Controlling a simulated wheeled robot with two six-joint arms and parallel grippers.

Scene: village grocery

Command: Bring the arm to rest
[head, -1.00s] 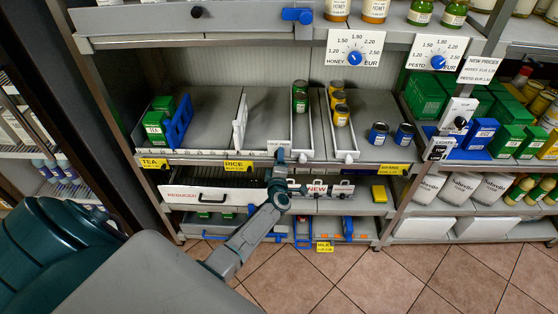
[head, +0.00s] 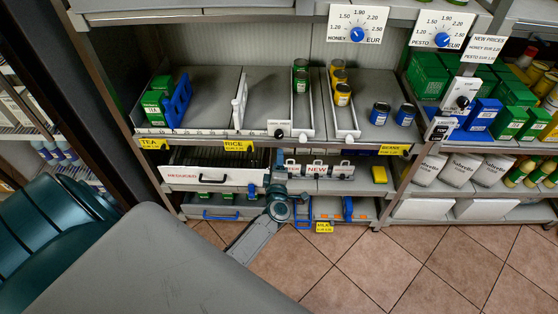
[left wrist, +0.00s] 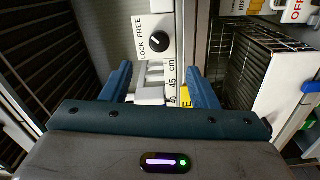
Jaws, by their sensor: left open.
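My left gripper (head: 277,160) is in front of the shelf unit, just below the white lock panel (head: 279,128) on the shelf edge. Its arm comes up from the lower middle of the head view. In the left wrist view the two blue fingers (left wrist: 162,88) are apart, and I see nothing gripped between them. The lock panel with its black knob (left wrist: 158,41) and "LOCK FREE" lettering is beyond the fingertips. A white slotted part with a scale shows in the gap, behind the fingers. My right gripper is in neither view.
The "REDUCED" drawer front (head: 205,178) and "NEW" cards (head: 316,169) flank the gripper. Jars (head: 300,76) stand in white lanes above. The tiled floor (head: 400,265) in front is clear.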

